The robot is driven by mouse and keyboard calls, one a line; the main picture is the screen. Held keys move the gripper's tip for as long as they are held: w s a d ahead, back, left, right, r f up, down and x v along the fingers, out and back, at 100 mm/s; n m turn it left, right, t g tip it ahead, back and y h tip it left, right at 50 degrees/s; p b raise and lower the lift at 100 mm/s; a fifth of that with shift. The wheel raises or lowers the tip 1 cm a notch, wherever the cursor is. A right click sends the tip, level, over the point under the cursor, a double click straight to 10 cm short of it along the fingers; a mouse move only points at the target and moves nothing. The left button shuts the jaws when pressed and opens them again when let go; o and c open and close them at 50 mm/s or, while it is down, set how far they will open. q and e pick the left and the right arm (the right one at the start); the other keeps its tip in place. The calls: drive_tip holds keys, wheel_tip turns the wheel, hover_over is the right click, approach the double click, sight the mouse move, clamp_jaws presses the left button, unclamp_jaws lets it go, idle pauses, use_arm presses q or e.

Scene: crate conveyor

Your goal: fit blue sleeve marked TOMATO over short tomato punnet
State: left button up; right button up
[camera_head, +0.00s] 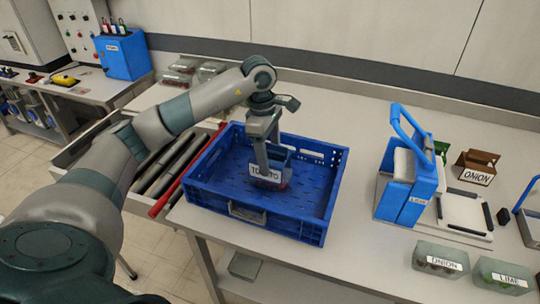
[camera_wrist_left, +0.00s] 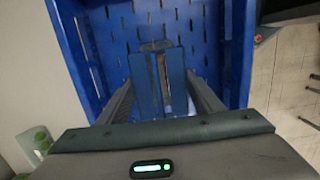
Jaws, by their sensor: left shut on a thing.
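The blue sleeve (camera_head: 279,155) has a white label reading TOMATO, partly covered by my gripper. It stands upright inside the blue crate (camera_head: 325,195). My left gripper (camera_head: 266,160) comes down from above and is shut on the sleeve. In the left wrist view the sleeve (camera_wrist_left: 146,86) sits between the two fingers of my gripper (camera_wrist_left: 160,95). A little red, probably the tomato punnet (camera_head: 277,184), shows at the sleeve's lower edge. The rest of the punnet is hidden, so I cannot tell how far the sleeve covers it. My right gripper is not in view.
A roller conveyor (camera_head: 170,165) with a red rail adjoins the crate's left side. The table between crate and LIME holder is clear.

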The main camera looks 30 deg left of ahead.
use_arm(q)
drive_tip(key=shift+f, duration=0.1)
idle(0.5)
drive_tip(key=shift+f+b, duration=1.05)
drive_tip(key=shift+f, duration=0.1)
drive_tip(key=shift+a+f, duration=0.1)
drive_tip(key=shift+f, duration=0.1)
